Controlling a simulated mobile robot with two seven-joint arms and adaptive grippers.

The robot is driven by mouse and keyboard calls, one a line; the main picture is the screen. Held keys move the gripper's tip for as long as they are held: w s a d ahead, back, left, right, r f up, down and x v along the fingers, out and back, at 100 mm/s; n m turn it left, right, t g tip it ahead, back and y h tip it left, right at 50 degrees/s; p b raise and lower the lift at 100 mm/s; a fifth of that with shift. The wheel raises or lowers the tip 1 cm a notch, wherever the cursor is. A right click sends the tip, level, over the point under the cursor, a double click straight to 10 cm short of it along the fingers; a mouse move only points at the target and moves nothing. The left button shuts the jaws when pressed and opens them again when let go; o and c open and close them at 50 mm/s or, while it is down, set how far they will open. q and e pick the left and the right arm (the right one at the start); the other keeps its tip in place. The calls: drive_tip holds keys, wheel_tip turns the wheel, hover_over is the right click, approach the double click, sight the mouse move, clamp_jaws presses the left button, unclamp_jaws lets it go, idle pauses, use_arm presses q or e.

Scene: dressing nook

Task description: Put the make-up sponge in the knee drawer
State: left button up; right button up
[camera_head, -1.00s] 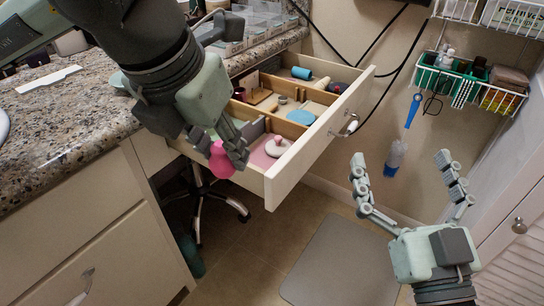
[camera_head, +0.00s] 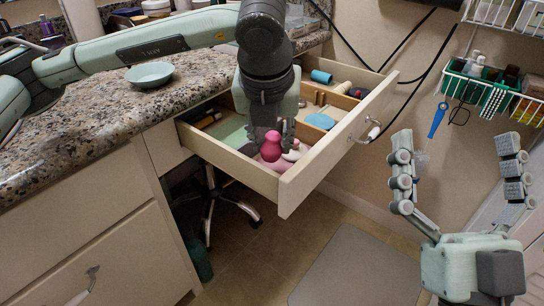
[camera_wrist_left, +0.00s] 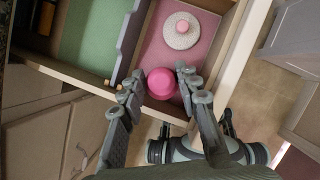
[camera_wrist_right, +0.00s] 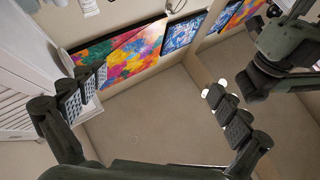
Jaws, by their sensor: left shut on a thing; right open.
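The pink make-up sponge (camera_head: 270,147) is rounded, with a narrower top. My left gripper (camera_head: 272,138) points down and is shut on it. In the left wrist view the sponge (camera_wrist_left: 161,83) sits between the fingers, over the pink-lined compartment of the open knee drawer (camera_head: 318,168). I cannot tell if it touches the compartment floor. A white round item with a pink knob (camera_wrist_left: 182,30) lies in that compartment, apart from the sponge in the left wrist view. My right gripper (camera_head: 455,146) is open and empty, to the right of the drawer.
The granite counter (camera_head: 95,125) holds a green dish (camera_head: 150,74). Other drawer compartments hold a teal roll (camera_head: 321,76) and a blue disc (camera_head: 320,121). A wire basket (camera_head: 490,90) hangs on the right wall.

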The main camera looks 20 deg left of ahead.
sight(272, 157)
use_arm(q)
wheel_tip(272, 157, down, 4)
drive_tip(key=shift+r, duration=0.1)
drive_tip(key=shift+c, duration=0.2)
use_arm(e)
drive_tip(key=shift+s+d+r+t, duration=0.2)
drive_tip(key=shift+s+r+t, duration=0.1)
drive_tip(key=shift+r+t, duration=0.1)
use_arm(q)
drive_tip(key=shift+f+b, duration=0.2)
drive_tip(key=shift+b, duration=0.1)
use_arm(e)
drive_tip(key=shift+f, duration=0.15)
drive_tip(key=shift+s, duration=0.1)
use_arm(q)
drive_tip(key=o, duration=0.6)
drive_tip(key=shift+o, duration=0.2)
use_arm(e)
drive_tip(key=shift+d+r, duration=0.1)
drive_tip(key=shift+r, duration=0.1)
use_arm(q)
drive_tip(key=shift+r, duration=0.1)
use_arm(e)
drive_tip(key=shift+r, duration=0.1)
